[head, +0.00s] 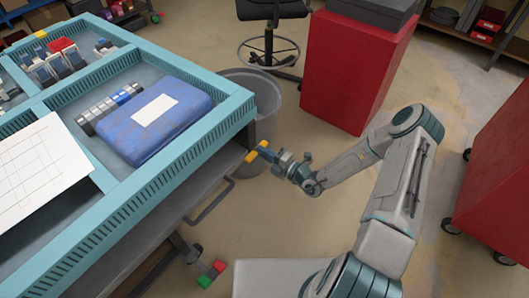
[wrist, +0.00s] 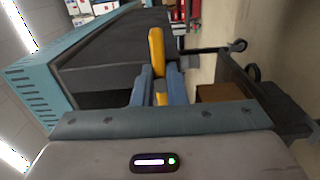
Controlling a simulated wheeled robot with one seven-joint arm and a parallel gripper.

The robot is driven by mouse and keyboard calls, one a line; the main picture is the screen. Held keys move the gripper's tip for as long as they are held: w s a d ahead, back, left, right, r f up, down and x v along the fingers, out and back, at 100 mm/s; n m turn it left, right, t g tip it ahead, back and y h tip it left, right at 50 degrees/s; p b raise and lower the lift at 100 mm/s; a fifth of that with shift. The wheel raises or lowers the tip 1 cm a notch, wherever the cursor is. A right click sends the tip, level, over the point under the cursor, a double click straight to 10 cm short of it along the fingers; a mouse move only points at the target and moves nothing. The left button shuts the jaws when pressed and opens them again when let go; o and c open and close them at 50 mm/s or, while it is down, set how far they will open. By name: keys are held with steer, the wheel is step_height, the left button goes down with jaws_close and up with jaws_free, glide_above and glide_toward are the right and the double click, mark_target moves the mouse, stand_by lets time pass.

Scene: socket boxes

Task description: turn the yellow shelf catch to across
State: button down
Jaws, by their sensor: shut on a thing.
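The yellow shelf catch (head: 251,156) is at the near right corner of the teal-edged bench, at the end of the grey shelf under the top. In the wrist view the yellow catch (wrist: 156,50) stands upright in the picture, its lower part between my fingers. My gripper (head: 270,152) reaches in from the right and is shut on the catch; its two blue fingers (wrist: 159,80) lie on either side of it. The fingers hide part of the catch, and I cannot tell its exact angle to the shelf edge.
The bench top (head: 178,190) holds a blue case (head: 150,135) and a white sheet (head: 40,165). A grey bin (head: 262,92) stands just behind my gripper. A red cabinet (head: 345,75) is beyond it, and another (head: 497,185) stands at right. Open floor lies between them.

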steer(key=c, duration=1.5)
jaws_free()
steer(key=shift+o, duration=0.2)
steer(key=shift+d, duration=0.1)
steer(key=v, duration=1.3)
steer(key=shift+s+d, duration=0.2)
steer(key=shift+s, duration=0.1)
